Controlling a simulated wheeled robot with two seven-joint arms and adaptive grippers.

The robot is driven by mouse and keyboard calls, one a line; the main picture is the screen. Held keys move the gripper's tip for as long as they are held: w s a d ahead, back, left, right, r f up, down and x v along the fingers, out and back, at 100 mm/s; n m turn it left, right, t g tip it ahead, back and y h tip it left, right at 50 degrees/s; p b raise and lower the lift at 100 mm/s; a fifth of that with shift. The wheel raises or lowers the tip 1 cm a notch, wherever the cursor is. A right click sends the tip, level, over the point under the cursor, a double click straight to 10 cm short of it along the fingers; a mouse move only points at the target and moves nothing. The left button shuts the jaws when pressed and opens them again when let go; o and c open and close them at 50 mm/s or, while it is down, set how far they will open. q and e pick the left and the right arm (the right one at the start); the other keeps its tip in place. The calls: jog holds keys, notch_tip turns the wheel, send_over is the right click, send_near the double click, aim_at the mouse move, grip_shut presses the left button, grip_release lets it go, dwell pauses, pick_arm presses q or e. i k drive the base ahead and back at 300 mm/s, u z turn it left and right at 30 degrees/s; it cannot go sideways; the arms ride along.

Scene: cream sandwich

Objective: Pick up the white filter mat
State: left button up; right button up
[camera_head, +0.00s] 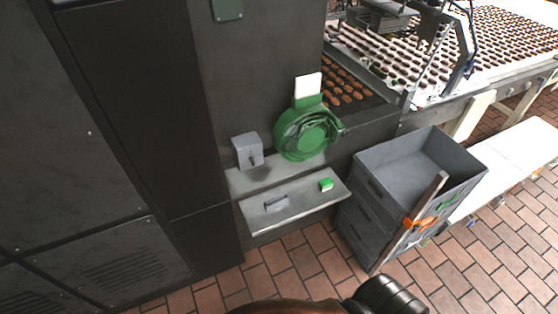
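A white flat rectangular piece (307,86), which looks like the white filter mat, stands upright at the top of a green round hose-like thing (308,132) on the grey machine front. Its lower edge meets a green part; I cannot tell whether it is held there. Neither of my grippers shows in the head view.
A grey ledge (290,205) below carries a small green-and-white block (326,184). A grey box (247,150) sits at its left. Stacked grey crates (376,222) with a leaning bar stand right. A conveyor (480,85) with rows of brown pieces runs behind. Brick floor is open in front.

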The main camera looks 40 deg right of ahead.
aim_at(309, 85)
jog(key=z, duration=1.75)
jog(key=k, duration=0.4)
jog(key=u, duration=1.4)
jog(key=i, duration=1.2)
jog(key=z, duration=0.55)
